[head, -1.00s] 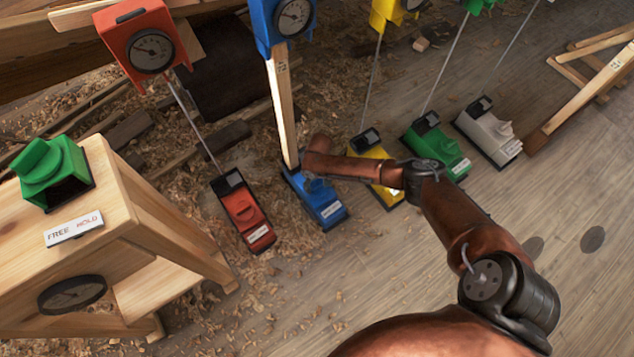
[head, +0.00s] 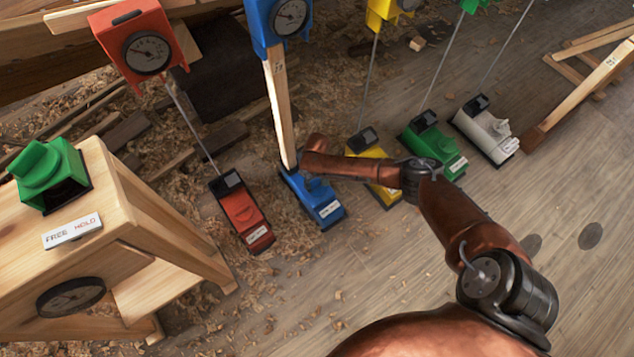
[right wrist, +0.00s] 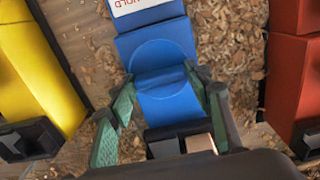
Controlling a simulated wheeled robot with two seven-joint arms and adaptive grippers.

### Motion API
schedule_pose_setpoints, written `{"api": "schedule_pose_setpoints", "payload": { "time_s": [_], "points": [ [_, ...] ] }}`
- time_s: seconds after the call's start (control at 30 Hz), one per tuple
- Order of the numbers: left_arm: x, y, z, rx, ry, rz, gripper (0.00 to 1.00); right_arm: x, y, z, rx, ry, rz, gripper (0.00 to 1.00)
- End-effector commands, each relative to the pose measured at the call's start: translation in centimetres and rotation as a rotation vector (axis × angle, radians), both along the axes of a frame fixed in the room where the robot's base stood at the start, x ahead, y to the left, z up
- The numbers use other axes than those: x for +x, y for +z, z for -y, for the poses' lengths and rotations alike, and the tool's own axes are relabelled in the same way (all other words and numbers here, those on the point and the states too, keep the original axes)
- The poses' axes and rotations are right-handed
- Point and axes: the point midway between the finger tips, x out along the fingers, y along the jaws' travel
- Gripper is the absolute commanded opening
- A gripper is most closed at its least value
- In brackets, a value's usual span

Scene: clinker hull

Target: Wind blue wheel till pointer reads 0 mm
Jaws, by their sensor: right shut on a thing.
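The blue floor unit (head: 326,211) stands on the shavings, with a wooden post rising from it to a blue dial housing (head: 259,22). The round white-marked dial (head: 291,16) on that housing is too small for me to read its pointer. My right gripper (head: 307,176) reaches down onto the blue unit, mostly hidden by my own arm. In the right wrist view, the green-padded fingers of my right gripper (right wrist: 163,88) are shut on the blue wheel (right wrist: 164,65), one on each side. My left gripper is not in view.
Red (head: 243,213), yellow (head: 376,172), green (head: 437,146) and white (head: 487,128) floor units stand in a row with the blue one. A wooden bench (head: 150,190) with a green unit (head: 50,173) is at left. Clear floor lies at front right.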

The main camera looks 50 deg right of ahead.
Motion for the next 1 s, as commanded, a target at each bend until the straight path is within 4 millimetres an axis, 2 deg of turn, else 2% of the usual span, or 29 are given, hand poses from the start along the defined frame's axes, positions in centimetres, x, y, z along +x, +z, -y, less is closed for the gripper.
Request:
{"api": "schedule_pose_setpoints", "payload": {
  "time_s": [0.1,0.37,0.7,1.0],
  "points": [
    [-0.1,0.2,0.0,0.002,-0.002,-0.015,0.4,0.0,0.1,0.0,0.001,-0.028,0.0,0.22],
    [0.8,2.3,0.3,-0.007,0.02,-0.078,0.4,0.0,0.4,-0.1,0.002,-0.174,0.001,0.22],
    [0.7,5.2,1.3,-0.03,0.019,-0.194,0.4,-0.1,0.2,-0.1,0.001,-0.486,-0.002,0.22],
    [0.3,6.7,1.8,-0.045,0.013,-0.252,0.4,-0.1,0.0,-0.1,0.002,-0.747,-0.003,0.22]
  ]
}}
